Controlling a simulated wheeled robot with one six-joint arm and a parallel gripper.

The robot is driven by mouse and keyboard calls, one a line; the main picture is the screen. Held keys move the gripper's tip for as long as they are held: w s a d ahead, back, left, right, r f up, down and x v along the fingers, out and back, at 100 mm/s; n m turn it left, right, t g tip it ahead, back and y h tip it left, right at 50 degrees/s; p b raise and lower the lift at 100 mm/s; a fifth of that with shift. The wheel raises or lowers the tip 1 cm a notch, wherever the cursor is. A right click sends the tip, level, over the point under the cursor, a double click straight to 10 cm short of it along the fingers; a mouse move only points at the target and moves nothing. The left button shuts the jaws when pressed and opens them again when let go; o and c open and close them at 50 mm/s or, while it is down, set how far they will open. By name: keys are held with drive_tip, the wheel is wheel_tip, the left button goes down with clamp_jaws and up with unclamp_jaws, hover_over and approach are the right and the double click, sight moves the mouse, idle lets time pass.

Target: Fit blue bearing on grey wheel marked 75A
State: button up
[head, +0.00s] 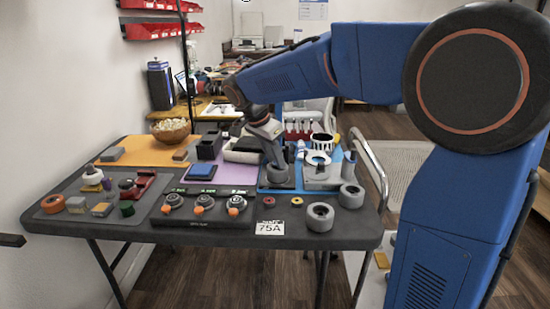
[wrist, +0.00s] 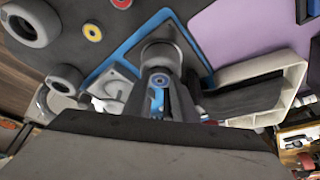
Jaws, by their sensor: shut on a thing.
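My gripper (head: 275,158) points down over the blue-edged mat on the table. In the wrist view its fingers (wrist: 160,95) are shut on the small blue bearing (wrist: 158,81). A grey wheel (wrist: 160,50) lies on the mat just beyond the fingertips; it also shows below the gripper in the head view (head: 277,174). I cannot tell whether bearing and wheel touch. A white card reading 75A (head: 270,228) is at the table's front edge. Two more grey wheels, (head: 320,217) and (head: 352,196), lie to the right. No marking is readable on the wheels.
A red bearing (head: 268,201) and a yellow bearing (head: 297,202) lie in front of the mat. A white fixture (head: 322,172) stands close right of my gripper. A black holder with dials (head: 203,208) and a grey tray of parts (head: 78,191) are to the left.

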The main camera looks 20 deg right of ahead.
drive_tip(key=shift+s+f, duration=0.15)
drive_tip(key=shift+f, duration=0.25)
drive_tip(key=o, duration=0.9)
drive_tip(key=shift+c, duration=1.3)
drive_tip(key=shift+o, duration=1.6)
drive_tip(key=shift+r, duration=3.7)
